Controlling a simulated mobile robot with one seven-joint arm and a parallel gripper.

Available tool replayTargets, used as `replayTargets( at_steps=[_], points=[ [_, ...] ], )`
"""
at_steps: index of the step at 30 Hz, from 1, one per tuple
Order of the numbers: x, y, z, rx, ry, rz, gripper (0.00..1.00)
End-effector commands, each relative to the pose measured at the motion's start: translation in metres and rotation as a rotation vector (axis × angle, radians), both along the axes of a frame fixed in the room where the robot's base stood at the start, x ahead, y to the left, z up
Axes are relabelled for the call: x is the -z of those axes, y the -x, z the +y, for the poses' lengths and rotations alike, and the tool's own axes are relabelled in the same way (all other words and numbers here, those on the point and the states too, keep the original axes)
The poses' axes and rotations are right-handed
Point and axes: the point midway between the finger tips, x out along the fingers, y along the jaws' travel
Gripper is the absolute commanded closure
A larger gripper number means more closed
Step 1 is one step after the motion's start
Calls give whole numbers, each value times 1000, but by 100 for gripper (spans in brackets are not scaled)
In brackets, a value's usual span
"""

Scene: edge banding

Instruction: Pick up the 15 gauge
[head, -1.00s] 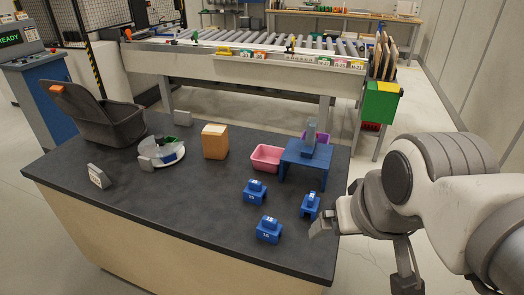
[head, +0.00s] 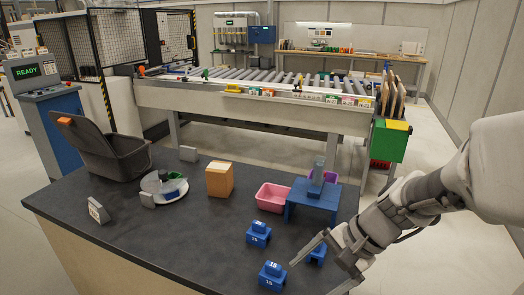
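Several small blue gauges with white number labels stand on the dark table. The front one (head: 271,276) appears to read 15. The one behind it (head: 258,234) has a label that looks like 15 too, but it is too small to be sure.
A blue stand (head: 302,214) with a grey piece on top is behind the gauges, beside a pink bin (head: 272,197) and a purple bin (head: 328,175). A tan block (head: 220,180), a round white dish (head: 164,190) and a dark grey bin (head: 117,157) are farther left.

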Motion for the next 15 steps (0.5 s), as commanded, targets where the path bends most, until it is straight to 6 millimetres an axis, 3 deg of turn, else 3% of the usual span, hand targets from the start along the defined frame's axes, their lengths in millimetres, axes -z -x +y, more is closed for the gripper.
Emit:
replayTargets(
  at_steps=[1, 3, 15],
  points=[
    [21, -5, -2, 67, -62, 53, 6],
    [38, -14, -3, 163, -148, 113, 6],
    [126, -69, -34, 700, -637, 393, 6]
  ],
)
